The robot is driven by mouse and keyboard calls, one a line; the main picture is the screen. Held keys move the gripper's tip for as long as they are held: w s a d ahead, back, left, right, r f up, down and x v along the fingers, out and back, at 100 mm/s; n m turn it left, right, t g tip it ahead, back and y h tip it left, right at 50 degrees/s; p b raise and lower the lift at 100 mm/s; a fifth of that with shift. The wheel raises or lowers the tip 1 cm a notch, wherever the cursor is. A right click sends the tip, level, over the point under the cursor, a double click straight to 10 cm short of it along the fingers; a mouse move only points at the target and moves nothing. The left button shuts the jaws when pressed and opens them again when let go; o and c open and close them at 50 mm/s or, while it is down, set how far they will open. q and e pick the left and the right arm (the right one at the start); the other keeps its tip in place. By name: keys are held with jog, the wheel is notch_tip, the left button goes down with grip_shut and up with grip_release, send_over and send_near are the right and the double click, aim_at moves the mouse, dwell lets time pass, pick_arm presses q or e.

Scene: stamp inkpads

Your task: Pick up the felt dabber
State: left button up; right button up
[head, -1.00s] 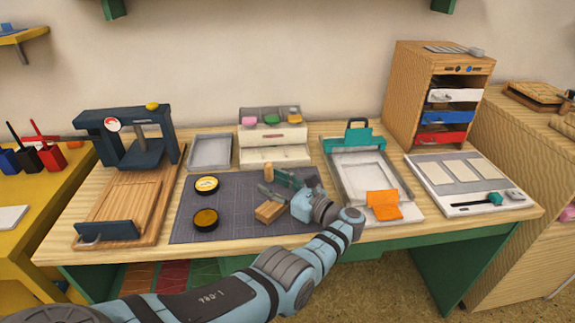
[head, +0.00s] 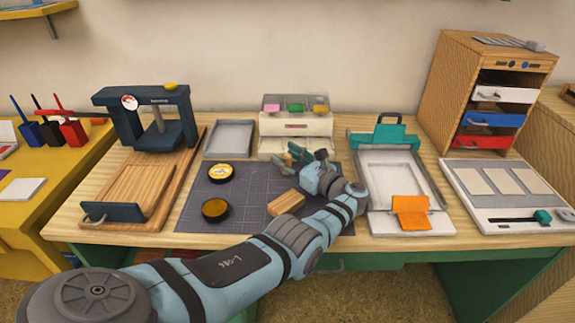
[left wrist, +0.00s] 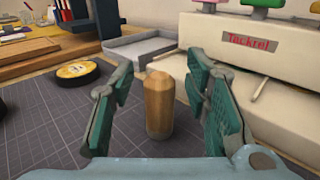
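The felt dabber, a short wooden cylinder with a rounded top (left wrist: 159,103), stands upright on the dark gridded mat (left wrist: 60,125) in the left wrist view. My left gripper (left wrist: 161,85) is open, with a green-padded finger on each side of the dabber. Gaps show between the dabber and both fingers. In the head view my left gripper (head: 303,156) is low at the back right of the mat, and it largely hides the dabber. My right gripper is out of view.
A wooden block (head: 286,203) and two round inkpads (head: 221,174), (head: 215,210) are on the mat. A grey tray (head: 229,139) is at the back left, a framed tray (head: 438,192) at the right.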

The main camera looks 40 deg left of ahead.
pick_arm(q)
jog(key=c, duration=0.8)
jog(key=shift+c, duration=0.2)
